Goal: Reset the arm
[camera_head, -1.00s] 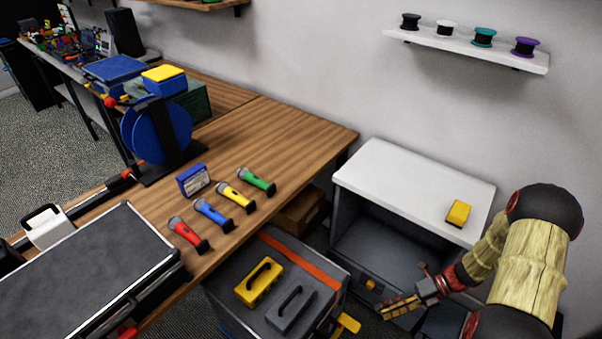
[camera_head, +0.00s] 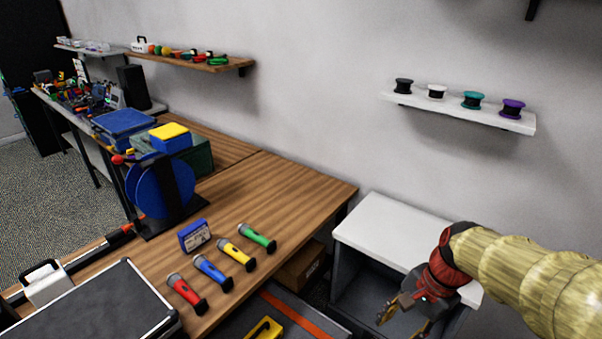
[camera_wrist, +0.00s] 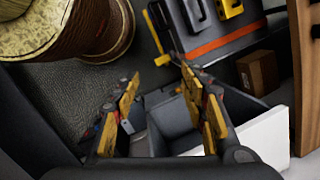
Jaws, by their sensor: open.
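My gripper (camera_head: 408,314) is at the lower right of the head view, in front of the white-topped cabinet (camera_head: 385,222). Its yellow fingers are spread apart with nothing visible between them. In the wrist view, the two fingers of my gripper (camera_wrist: 168,108) stand open above the grey open cabinet (camera_wrist: 180,130). My arm reaches in from the right edge of the head view and covers the right part of the cabinet top.
A toolbox with an orange stripe (camera_head: 290,314) stands below. A wall shelf (camera_head: 455,114) holds several small spools.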

